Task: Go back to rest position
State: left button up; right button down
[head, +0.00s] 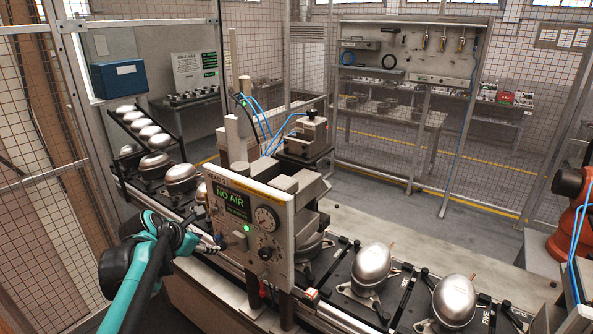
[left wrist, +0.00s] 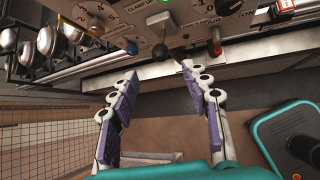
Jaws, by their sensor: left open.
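My left gripper (head: 214,243) is at the end of the teal arm, in front of the left part of a control panel (head: 280,212). In the left wrist view its two purple-padded fingers (left wrist: 159,70) are open and apart, with nothing held between them. The panel's lower edge, with dials, a black-knobbed lever (left wrist: 160,52) and a red knob (left wrist: 216,48), is just beyond the fingertips. I cannot tell if the fingers touch the panel. My right gripper is in neither view.
The panel's screen (head: 231,200) reads "NO AIR", and a green light is lit. A conveyor with several metal compressors (head: 373,268) on dark pallets runs behind the panel. Mesh fencing (head: 50,160) stands at the left, an orange robot arm (head: 571,222) at the right.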

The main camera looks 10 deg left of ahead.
pick_arm(q)
jog(key=s+d+f+m+b, duration=0.7)
jog(key=s+d+f+m, duration=0.3)
jog(key=m, duration=0.5)
jog(key=s+d+f+m+g+b, duration=0.1)
jog(key=s+d+f+m+b, duration=0.6)
jog(key=s+d+f+m, duration=0.3)
notch_tip(320, 180, down, 4)
jog(key=d+m, duration=0.1)
jog(key=m, duration=0.5)
jog(key=shift+s+g, duration=0.3)
